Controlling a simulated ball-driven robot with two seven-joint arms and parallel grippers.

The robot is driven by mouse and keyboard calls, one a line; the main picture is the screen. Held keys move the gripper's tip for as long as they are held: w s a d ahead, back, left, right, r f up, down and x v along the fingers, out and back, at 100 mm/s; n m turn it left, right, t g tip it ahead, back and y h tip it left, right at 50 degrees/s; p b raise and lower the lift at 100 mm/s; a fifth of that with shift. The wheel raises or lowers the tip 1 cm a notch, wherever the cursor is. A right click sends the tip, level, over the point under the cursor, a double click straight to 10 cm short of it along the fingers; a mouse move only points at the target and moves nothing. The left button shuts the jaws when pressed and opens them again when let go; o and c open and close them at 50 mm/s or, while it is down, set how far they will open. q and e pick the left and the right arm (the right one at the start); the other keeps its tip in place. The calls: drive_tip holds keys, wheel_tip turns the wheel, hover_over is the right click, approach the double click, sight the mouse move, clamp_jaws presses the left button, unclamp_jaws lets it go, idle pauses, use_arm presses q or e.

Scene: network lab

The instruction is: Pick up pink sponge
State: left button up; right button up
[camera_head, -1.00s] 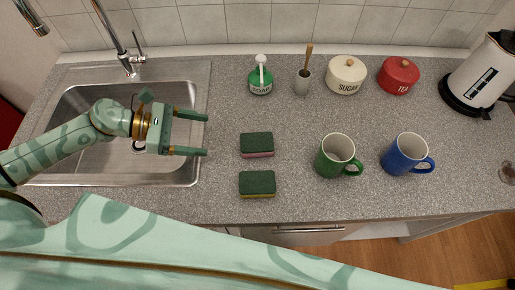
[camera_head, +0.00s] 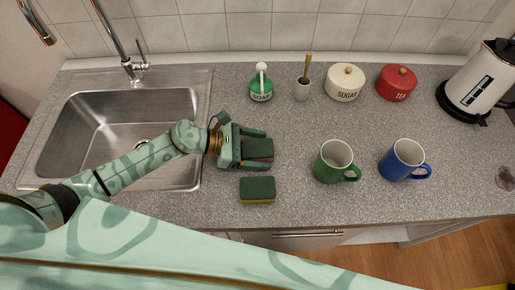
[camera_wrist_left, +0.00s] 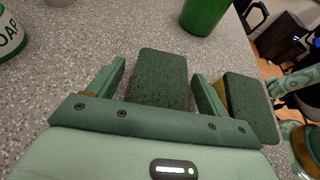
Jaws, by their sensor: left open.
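The pink sponge (camera_head: 258,149), with a dark green top and a pinkish lower edge, lies on the grey counter right of the sink. My left gripper (camera_head: 262,149) is open, with one finger on each side of this sponge. In the left wrist view the sponge's dark green top (camera_wrist_left: 160,78) shows between the two fingers, with a gap on the left side and a narrower one on the right. A second sponge (camera_head: 257,189), green on top with a yellow lower layer, lies just in front. It also shows outside the right finger in the wrist view (camera_wrist_left: 249,108). My right gripper is out of view.
A green mug (camera_head: 334,161) and a blue mug (camera_head: 404,159) stand to the right. A soap bottle (camera_head: 261,86), a brush cup (camera_head: 302,89), sugar and tea pots and a kettle (camera_head: 481,82) stand behind. The sink (camera_head: 207,100) is left.

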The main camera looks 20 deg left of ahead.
use_arm(q)
drive_tip(key=c, duration=1)
drive_tip(key=shift+c, duration=0.2)
